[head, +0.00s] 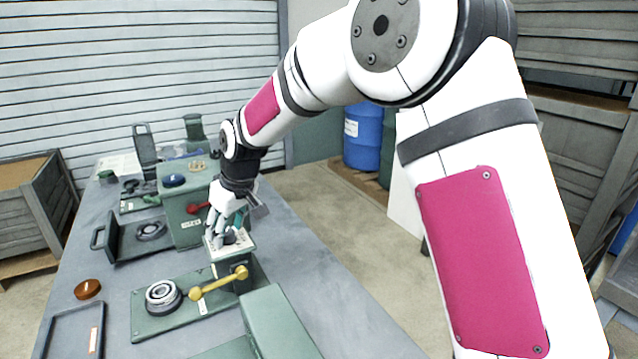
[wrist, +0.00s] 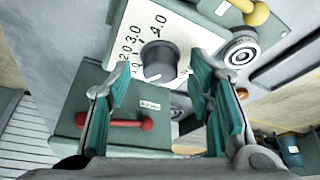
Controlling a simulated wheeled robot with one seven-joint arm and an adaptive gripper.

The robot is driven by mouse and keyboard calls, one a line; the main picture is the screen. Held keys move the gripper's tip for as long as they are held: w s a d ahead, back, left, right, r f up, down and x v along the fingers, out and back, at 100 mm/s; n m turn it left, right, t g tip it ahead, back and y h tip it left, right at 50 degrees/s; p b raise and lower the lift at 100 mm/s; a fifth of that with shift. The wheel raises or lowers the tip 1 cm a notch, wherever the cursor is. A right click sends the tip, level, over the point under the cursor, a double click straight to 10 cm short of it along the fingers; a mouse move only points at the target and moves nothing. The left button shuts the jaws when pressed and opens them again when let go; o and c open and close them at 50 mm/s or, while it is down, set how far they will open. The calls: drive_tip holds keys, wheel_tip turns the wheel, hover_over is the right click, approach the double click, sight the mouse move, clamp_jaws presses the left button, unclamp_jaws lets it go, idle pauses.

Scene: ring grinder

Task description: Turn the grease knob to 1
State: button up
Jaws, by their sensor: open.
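The grease knob is probably the dark grey round knob (wrist: 160,62) on a white dial plate (wrist: 140,30) with numbers along its edge, 2.0, 3.0 and 4.0 being readable. I cannot tell which number its pointer faces. In the head view the dial plate (head: 246,243) lies on top of a green housing, with the knob (head: 230,238) partly hidden by my fingers. My gripper (wrist: 162,85) is open, with one teal-padded finger on each side of the knob in the wrist view. It also shows right above the dial in the head view (head: 226,222). Contact with the knob cannot be seen.
A yellow-handled lever (head: 218,284) and a ring in a round holder (head: 163,296) are in front of the dial housing. A green box with a red handle (head: 198,208) stands behind it. A brown disc (head: 88,289) and a dark tray (head: 75,332) lie at left. The bench's right side is clear.

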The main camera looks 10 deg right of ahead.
drive_tip(key=shift+s+a+r+m, duration=0.1)
drive_tip(key=shift+r+m, duration=0.1)
drive_tip(key=shift+m, duration=0.7)
drive_tip(key=v, duration=1.4)
drive_tip(key=s+d+r+m+t+h, duration=0.1)
drive_tip(key=s+d+r+m+h, duration=0.1)
drive_tip(key=s+d, duration=1)
drive_tip(key=shift+s+d+r+m+p, duration=0.2)
drive_tip(key=shift+s+r+m+p, duration=0.25)
drive_tip(key=shift+s+r, duration=0.85)
drive_tip(key=shift+s+f, duration=0.2)
drive_tip(key=shift+f, duration=0.05)
drive_tip(key=s+d+f+m, duration=0.2)
drive_tip(key=s+d, duration=0.2)
drive_tip(key=s, duration=0.5)
drive_tip(key=s+d+f+m+h, duration=0.1)
drive_tip(key=s+d+f+m, duration=0.1)
drive_tip(key=s, duration=0.7)
drive_tip(key=d+f, duration=0.1)
drive_tip(key=d, duration=0.1)
drive_tip(key=shift+s+d+f, duration=0.25)
drive_tip(key=shift+d, duration=0.15)
